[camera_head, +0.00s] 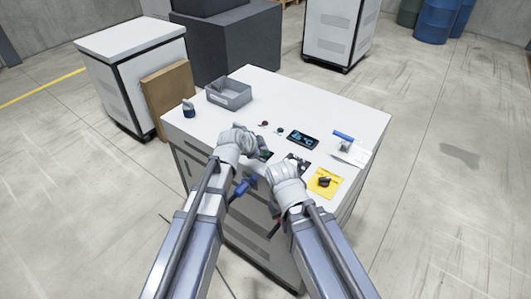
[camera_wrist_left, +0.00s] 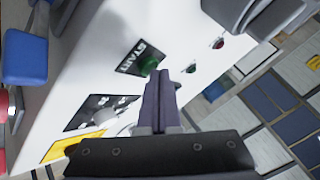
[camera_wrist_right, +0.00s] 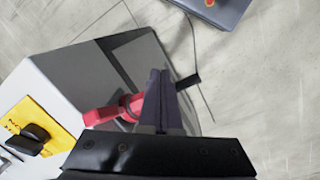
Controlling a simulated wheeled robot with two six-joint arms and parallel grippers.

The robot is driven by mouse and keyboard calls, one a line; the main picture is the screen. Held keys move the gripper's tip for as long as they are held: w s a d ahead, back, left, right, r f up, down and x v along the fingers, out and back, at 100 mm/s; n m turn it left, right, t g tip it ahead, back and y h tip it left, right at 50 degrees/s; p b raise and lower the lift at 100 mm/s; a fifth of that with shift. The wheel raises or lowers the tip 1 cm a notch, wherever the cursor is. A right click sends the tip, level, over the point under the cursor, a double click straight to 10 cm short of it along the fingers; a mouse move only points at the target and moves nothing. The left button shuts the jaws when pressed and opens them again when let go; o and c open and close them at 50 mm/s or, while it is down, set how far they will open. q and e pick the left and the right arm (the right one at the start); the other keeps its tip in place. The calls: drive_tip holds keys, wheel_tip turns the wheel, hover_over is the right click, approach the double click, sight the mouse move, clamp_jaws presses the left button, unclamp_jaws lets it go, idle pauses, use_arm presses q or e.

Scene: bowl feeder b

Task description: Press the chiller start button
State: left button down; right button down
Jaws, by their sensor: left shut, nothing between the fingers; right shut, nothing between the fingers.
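The green start button (camera_wrist_left: 149,64) sits on a black START plate (camera_wrist_left: 134,58) on the white cabinet top. The plate shows only partly in the head view (camera_head: 267,155), beside my left gripper. My left gripper (camera_wrist_left: 174,74) is shut and empty, its tips close beside the button in the left wrist view; I cannot tell whether they touch it. In the head view, my left gripper (camera_head: 260,149) hides much of this spot. My right gripper (camera_wrist_right: 160,74) is shut and empty, at the cabinet's front edge near a red handle (camera_wrist_right: 113,110).
A yellow plate (camera_head: 333,178) with a black knob (camera_head: 323,182) lies right of my right wrist. A display (camera_head: 303,140), a small red indicator (camera_head: 264,124) and a grey bin (camera_head: 229,92) are farther back. A blue handle (camera_head: 243,187) sits in front.

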use_arm(q)
drive_tip(key=shift+f, duration=0.25)
drive_tip(key=shift+r, duration=0.1)
idle(0.4)
drive_tip(key=shift+r+p, duration=0.65)
drive_tip(key=shift+r, duration=0.1)
drive_tip(key=shift+r, duration=0.1)
wheel_tip(320, 180, up, 5)
drive_tip(key=p, duration=0.5)
idle(0.6)
